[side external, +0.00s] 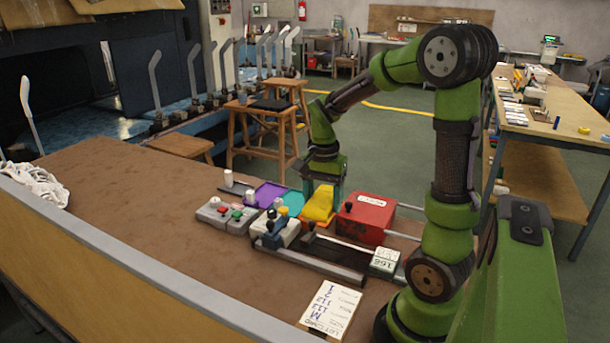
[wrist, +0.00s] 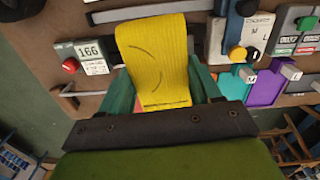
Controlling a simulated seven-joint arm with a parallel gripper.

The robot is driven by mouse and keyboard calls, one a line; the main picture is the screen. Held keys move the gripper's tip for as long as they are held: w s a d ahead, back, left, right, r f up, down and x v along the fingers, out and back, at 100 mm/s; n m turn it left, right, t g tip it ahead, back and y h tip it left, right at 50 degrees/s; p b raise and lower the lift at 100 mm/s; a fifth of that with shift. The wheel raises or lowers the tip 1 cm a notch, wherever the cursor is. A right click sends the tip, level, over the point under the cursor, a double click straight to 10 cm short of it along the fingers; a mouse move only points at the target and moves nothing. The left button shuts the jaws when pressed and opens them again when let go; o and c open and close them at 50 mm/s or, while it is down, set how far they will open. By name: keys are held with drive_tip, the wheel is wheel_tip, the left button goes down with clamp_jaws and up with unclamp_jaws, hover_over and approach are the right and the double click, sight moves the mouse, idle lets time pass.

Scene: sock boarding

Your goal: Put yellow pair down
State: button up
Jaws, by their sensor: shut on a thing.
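The yellow pair (wrist: 155,55) is a flat, folded yellow sock piece with thin dark curved lines on it. In the wrist view it sits between the green fingers of my gripper (wrist: 163,95), which is shut on it. In the side view the yellow pair (side external: 318,204) hangs below my gripper (side external: 325,185), next to the red box. I cannot tell whether its lower end touches what is under it.
A red box (side external: 366,218) stands right of the yellow pair. Purple (side external: 268,193) and teal (side external: 293,203) pieces lie to its left, near grey button boxes (side external: 225,215). A dark rail (side external: 312,260) and a counter reading 166 (side external: 385,261) are in front. The table's left part (side external: 130,200) is mostly clear.

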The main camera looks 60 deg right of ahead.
drive_tip(key=w+a+r+n, duration=0.2)
drive_tip(key=w+a+n, duration=0.3)
drive_tip(key=a+n, duration=0.3)
drive_tip(key=w+a+r+n, duration=0.2)
drive_tip(key=w+a+n, duration=0.3)
drive_tip(key=a+n, duration=0.3)
drive_tip(key=s+d+f+m, duration=0.1)
drive_tip(key=s+d+m, duration=0.2)
drive_tip(key=d+m, duration=0.2)
drive_tip(key=s+d+f+m, duration=0.2)
drive_tip(key=s+d+m, duration=0.2)
drive_tip(key=d+m, duration=0.2)
drive_tip(key=s+d+f+m, duration=0.1)
drive_tip(key=s+d+m, duration=0.2)
drive_tip(key=d+m, duration=0.2)
drive_tip(key=shift+s+d+f+m, duration=0.15)
drive_tip(key=shift+s+d+m, duration=0.15)
drive_tip(key=shift+s+m, duration=0.15)
drive_tip(key=s+d+f+m, duration=0.2)
drive_tip(key=s+m, duration=0.3)
drive_tip(key=m, duration=1.3)
drive_tip(key=shift+d+f, duration=0.2)
drive_tip(key=shift+f, duration=0.5)
drive_tip(key=shift+n, duration=0.25)
